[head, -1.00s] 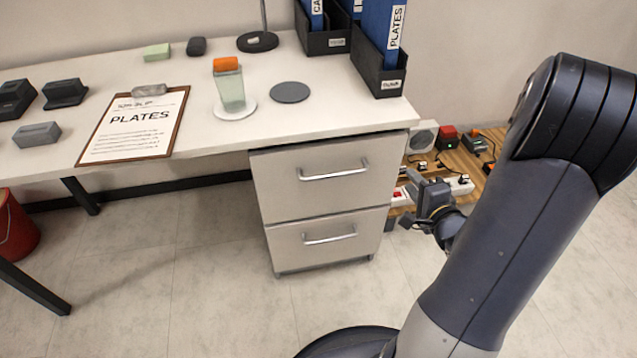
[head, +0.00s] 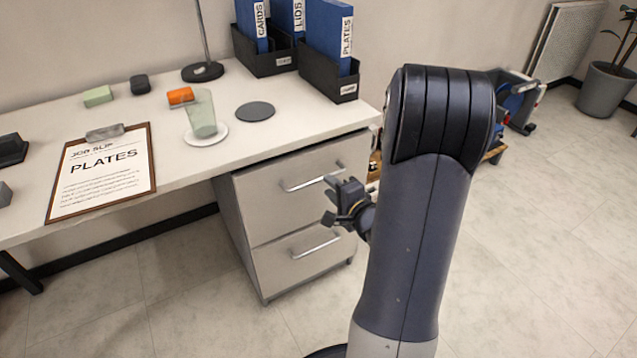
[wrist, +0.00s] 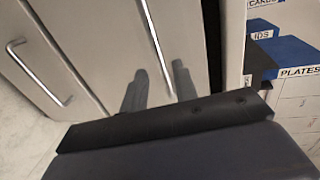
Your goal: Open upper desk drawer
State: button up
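The white drawer unit stands under the right end of the desk. Its upper drawer (head: 290,210) looks closed and has a silver bar handle (head: 300,184), which also shows in the wrist view (wrist: 156,40). The lower drawer (head: 280,268) looks closed too. My gripper (head: 331,203) is in front of the unit, near the right end of the upper handle. In the wrist view its two fingers (wrist: 159,86) are apart, with the end of the upper handle appearing between them. I cannot tell whether they touch it.
The desk top (head: 260,145) holds a clipboard (head: 100,172), a clear cup (head: 201,113), an orange block (head: 180,95) and blue binders (head: 328,30) in black holders. A wooden platform with equipment is partly hidden behind my arm. Floor at right (head: 540,230) is clear.

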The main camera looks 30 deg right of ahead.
aim_at(320, 179)
jog(key=b+x, duration=0.1)
jog(key=x, duration=0.4)
jog(key=shift+w, duration=0.4)
jog(key=shift+c, duration=0.3)
grip_shut()
